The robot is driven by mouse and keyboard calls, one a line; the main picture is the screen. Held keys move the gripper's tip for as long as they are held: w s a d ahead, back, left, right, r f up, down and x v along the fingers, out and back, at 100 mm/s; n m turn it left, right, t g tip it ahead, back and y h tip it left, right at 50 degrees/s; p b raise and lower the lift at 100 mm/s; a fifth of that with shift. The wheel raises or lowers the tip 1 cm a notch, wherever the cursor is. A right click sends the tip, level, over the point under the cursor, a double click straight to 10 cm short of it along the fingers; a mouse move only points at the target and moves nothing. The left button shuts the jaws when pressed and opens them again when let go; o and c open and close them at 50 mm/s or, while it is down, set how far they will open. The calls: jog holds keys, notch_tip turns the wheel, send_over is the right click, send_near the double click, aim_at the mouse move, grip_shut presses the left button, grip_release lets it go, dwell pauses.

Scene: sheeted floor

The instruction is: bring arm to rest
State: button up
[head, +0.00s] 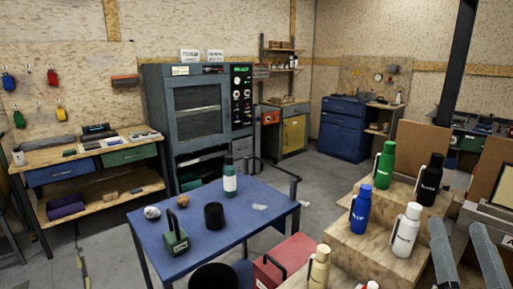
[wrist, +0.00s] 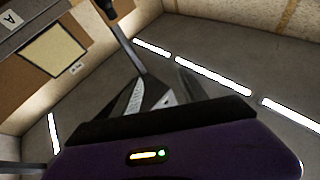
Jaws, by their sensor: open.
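My gripper (head: 458,232) shows at the lower right of the head view as two grey, textured fingers pointing up with a gap between them. It is open, and nothing shows between the fingers. It stands in front of the stepped wooden display, at its right side. In the wrist view my gripper (wrist: 158,92) rises beyond a purple and black housing. That view looks up at the ceiling with its light strips (wrist: 213,77). The rest of my arm is mostly out of view.
A stepped wooden stand (head: 350,245) holds several bottles, including a black bottle (head: 430,180) and a white bottle (head: 405,230), close left of my gripper. A blue table (head: 255,225) with small items stands further left. Grey floor (head: 330,180) lies open behind it.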

jog(key=s+a+f+n+g+y, duration=0.1)
jog(key=s+a+f, duration=0.3)
jog(key=s+f, duration=0.4)
jog(key=s+a+f+n+g+y, duration=0.2)
jog(key=s+a+f+g+y, duration=0.1)
jog(key=s+f, duration=0.6)
jog(key=s+a+f+n+g+y, duration=0.1)
jog(key=s+a+f+g+y, duration=0.1)
jog(key=s+a+f, duration=0.3)
jog(key=s+f+g, duration=0.1)
jog(key=s+f, duration=0.3)
jog(key=s, duration=0.2)
jog(key=shift+s+f+n+g+y, duration=0.2)
jog(key=shift+s+n+g+y, duration=0.1)
jog(key=shift+y, duration=0.1)
